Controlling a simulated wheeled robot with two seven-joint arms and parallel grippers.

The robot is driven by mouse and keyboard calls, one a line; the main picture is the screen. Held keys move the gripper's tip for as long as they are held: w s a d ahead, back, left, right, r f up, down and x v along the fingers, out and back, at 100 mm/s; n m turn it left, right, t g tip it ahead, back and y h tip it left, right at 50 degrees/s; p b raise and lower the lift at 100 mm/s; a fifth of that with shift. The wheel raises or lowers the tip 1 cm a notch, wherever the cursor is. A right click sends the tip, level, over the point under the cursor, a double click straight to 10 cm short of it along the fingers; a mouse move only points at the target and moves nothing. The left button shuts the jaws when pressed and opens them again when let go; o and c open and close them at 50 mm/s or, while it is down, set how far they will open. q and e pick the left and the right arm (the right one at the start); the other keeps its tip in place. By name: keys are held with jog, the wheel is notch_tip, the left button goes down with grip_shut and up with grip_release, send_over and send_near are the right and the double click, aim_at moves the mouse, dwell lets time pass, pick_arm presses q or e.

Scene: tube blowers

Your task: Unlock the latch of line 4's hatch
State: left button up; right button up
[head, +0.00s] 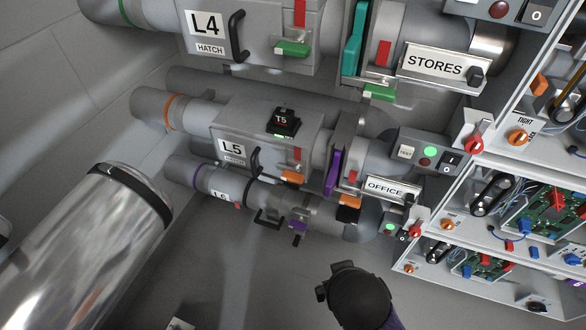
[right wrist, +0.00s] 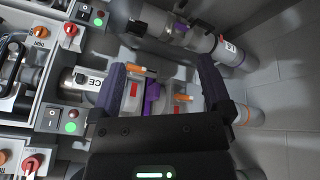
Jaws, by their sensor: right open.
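Line 4's hatch (head: 262,50) is a grey box at the top of the head view, partly cut off by the frame. It carries an "L4 HATCH" plate (head: 208,28) and a black handle (head: 237,37). Its green latch lever (head: 292,48) lies sideways near the right end, below a red strip (head: 300,14). My right gripper (right wrist: 160,68) is open and empty, with its purple fingers wide apart in the right wrist view. Behind the fingers are line 5's parts; I cannot make out the line 4 latch there. My left gripper is not in view.
Line 5's hatch (head: 262,130) has a black T5 block (head: 283,122) on top and an orange latch (head: 293,177). Teal (head: 354,40) and purple (head: 333,172) gate plates stand right of the hatches. Open control shelves (head: 490,215) stand at right.

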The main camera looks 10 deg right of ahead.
jog(key=w+a+r+m+t+h, duration=0.3)
jog(key=w+r+t, duration=0.2)
jog(key=w+r, duration=0.55)
jog(key=m+t+h, duration=0.4)
jog(key=t+h, duration=0.1)
jog(key=t, duration=0.1)
send_near(290, 50)
jog(key=b+x, duration=0.2)
jog(key=x, duration=0.6)
jog(key=shift+w+d+f, duration=0.1)
jog(key=shift+w, duration=0.1)
jog(key=shift+w+d, duration=0.25)
jog(key=shift+w, duration=0.1)
